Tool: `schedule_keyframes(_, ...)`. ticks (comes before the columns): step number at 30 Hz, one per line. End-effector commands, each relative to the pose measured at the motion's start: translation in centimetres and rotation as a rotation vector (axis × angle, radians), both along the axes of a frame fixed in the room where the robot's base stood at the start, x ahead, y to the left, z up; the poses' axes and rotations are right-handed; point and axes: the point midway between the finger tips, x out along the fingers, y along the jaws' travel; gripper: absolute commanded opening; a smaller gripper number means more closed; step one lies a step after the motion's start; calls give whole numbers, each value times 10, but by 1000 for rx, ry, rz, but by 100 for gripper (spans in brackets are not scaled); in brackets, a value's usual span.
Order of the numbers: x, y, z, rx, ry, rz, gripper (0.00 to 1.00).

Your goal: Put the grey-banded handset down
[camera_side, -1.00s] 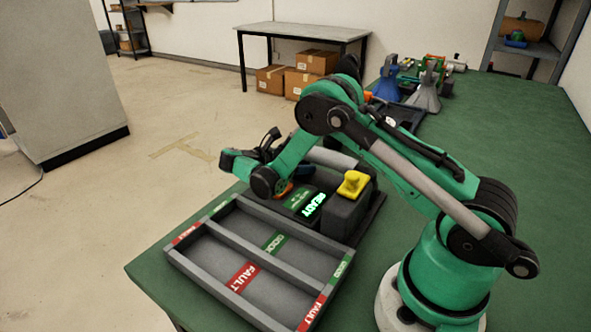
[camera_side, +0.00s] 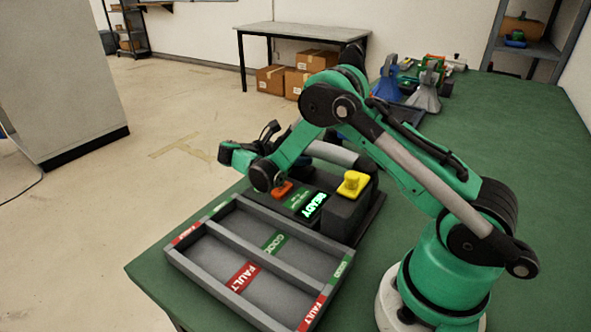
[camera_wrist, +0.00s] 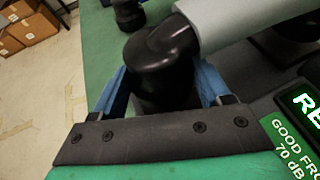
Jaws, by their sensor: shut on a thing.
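The handset has a pale grey band (camera_wrist: 235,22) and a black end (camera_wrist: 160,55) in the wrist view. My gripper (camera_wrist: 162,88) is shut on that black end, with a blue finger on each side. In the side view the grey handset (camera_side: 334,153) shows behind the display unit, and my wrist hides the fingers and the held end. The handset appears raised above the unit. The two-lane grey tray (camera_side: 205,284) lies in front, with green GOOD and red FAULT labels. Its lanes look empty.
The display unit (camera_side: 299,201) glows READY, and its panel reads GOOD FRO... 70 dB in the wrist view. Blue and grey cones stand farther back on the green bench.

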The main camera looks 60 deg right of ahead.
Motion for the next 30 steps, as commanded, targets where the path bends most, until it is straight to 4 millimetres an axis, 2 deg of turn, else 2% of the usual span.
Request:
schedule_keyframes(8, -1, 0, 56, -1, 0, 0, 0)
schedule_keyframes(15, -1, 0, 125, -1, 1, 0, 0)
schedule_keyframes(18, -1, 0, 148, -1, 1, 0, 0)
schedule_keyframes(21, -1, 0, 165, -1, 1, 0, 0)
schedule_keyframes(26, 0, 1, 181, -1, 1, 17, 0)
schedule_keyframes(30, 8, 10, 191, -1, 0, 157, 0)
